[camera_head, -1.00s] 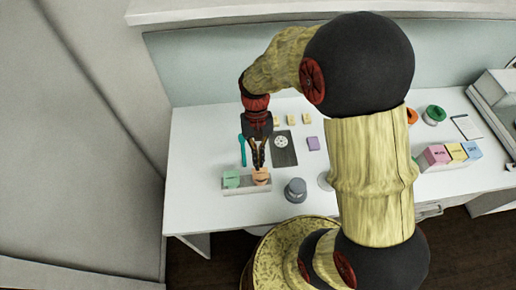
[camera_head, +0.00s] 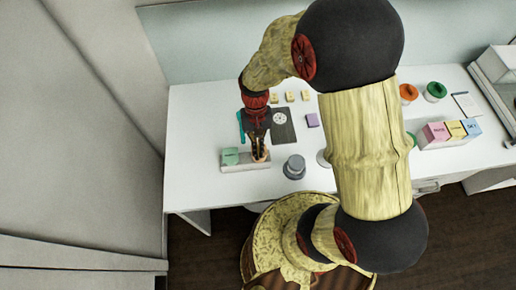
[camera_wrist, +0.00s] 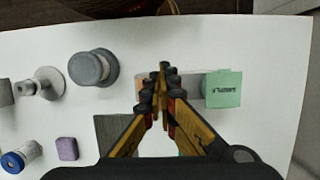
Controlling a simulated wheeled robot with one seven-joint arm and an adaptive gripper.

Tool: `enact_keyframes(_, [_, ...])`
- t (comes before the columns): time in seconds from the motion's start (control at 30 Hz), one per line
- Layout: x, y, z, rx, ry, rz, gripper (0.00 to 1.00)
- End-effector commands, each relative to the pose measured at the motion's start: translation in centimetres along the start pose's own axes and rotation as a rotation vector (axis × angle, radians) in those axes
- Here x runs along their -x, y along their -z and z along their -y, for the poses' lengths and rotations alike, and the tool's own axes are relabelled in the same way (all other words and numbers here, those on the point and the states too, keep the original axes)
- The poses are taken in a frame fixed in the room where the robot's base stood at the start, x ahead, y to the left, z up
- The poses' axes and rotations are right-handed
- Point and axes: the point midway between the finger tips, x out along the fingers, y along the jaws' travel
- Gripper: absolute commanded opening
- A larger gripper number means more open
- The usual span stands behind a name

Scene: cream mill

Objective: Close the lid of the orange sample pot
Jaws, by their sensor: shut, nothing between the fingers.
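The orange sample pot (camera_head: 266,157) sits at the right end of a pale tray (camera_head: 240,168), mostly hidden behind my gripper. Only a sliver of orange (camera_wrist: 190,83) shows beside the fingers in the wrist view, so I cannot tell how its lid stands. My gripper (camera_head: 258,158) points down at the orange pot, shut and empty. Its fingertips (camera_wrist: 163,70) are together in the wrist view; whether they touch the pot is unclear. A green pot (camera_head: 230,156) stands at the tray's left end and shows its labelled green face (camera_wrist: 222,88) in the wrist view.
A grey knobbed cylinder (camera_head: 294,167) stands right of the tray. A dark plate (camera_head: 283,126), a purple block (camera_head: 312,120) and several yellow blocks lie behind. Coloured boxes (camera_head: 452,132) stand at right. The white table (camera_head: 190,130) is clear at left.

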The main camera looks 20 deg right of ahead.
Motion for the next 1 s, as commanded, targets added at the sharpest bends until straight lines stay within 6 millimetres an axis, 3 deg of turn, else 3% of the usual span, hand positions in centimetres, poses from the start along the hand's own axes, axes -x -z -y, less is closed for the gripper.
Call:
enact_keyframes(0.33, [-2.2,-0.8,0.0,0.001,0.001,-0.077,0.0])
enact_keyframes(0.7, [-2.1,-0.8,0.0,0.001,0.001,-0.077,0.0])
enact_keyframes(1.0, [-0.9,-1.1,0.0,0.001,0.001,-0.076,0.0])
